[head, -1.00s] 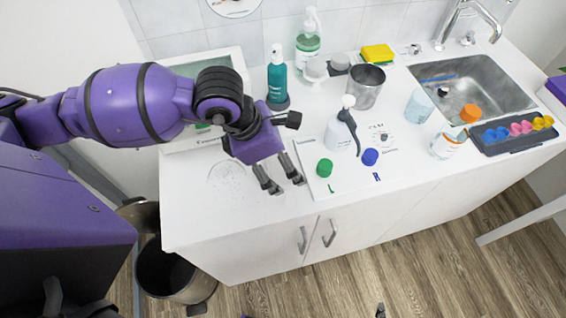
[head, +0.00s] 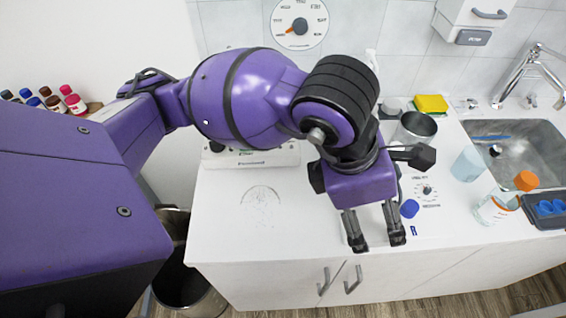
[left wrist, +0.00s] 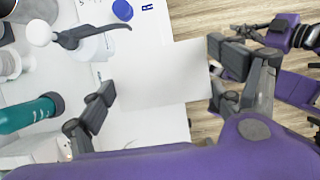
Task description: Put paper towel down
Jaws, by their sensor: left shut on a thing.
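My left gripper (head: 375,243) hangs low over the front edge of the white counter, its fingers pointing down. In the left wrist view a flat white sheet, the paper towel (left wrist: 165,75), lies between the two fingers of the gripper (left wrist: 165,85), which is shut on it. Part of the sheet shows against the wooden floor, past the counter edge. In the head view the sheet cannot be told from the white counter. A faint speckled round patch (head: 262,205) is on the counter to the left of the gripper.
A blue cap (head: 409,208) is close right of the gripper. A teal bottle (left wrist: 28,113) and a dark-spouted pump bottle (left wrist: 88,42) show in the left wrist view. A metal cup (head: 414,130), sponge (head: 431,103) and sink (head: 515,150) are right. The counter's left front is clear.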

